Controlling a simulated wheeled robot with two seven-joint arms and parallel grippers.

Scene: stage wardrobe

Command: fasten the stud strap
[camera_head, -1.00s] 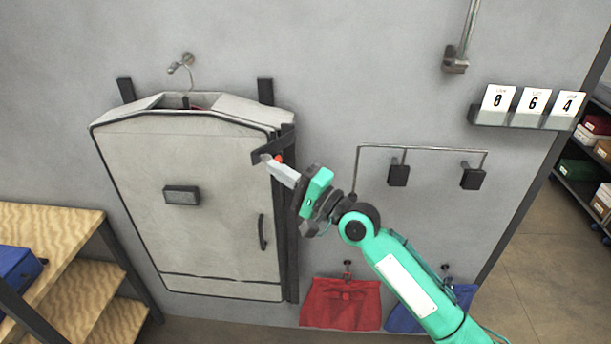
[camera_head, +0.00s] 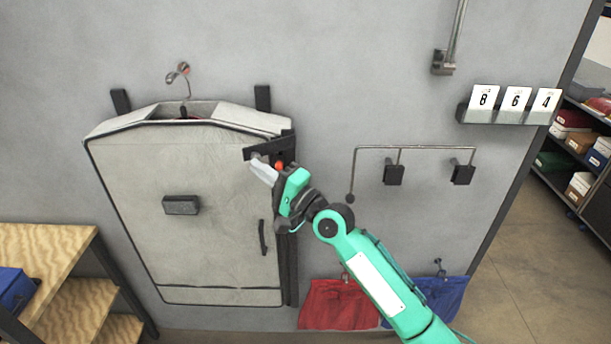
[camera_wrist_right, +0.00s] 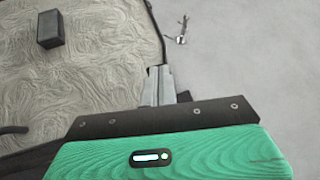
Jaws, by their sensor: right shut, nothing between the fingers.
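The pale grey garment bag (camera_head: 205,245) hangs on the wall with a dark-edged front. The black strap (camera_head: 254,152) is at its upper right edge and sticks out to the left over the front. My right gripper (camera_head: 257,167) is shut and empty, its pale fingers at the strap just below its free end. I cannot tell whether they touch it. A small red-orange spot (camera_head: 279,165) shows beside the fingers. In the right wrist view the shut fingers (camera_wrist_right: 157,84) point at the bag's edge (camera_wrist_right: 160,35). The stud is not clearly visible. My left gripper is not in view.
A dark block (camera_head: 181,205) and a handle (camera_head: 262,238) are on the bag's front. A wall rail (camera_head: 415,148) stands to the right, above red (camera_head: 340,305) and blue (camera_head: 440,298) cloth pieces. A wooden shelf unit (camera_head: 50,242) is at the lower left.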

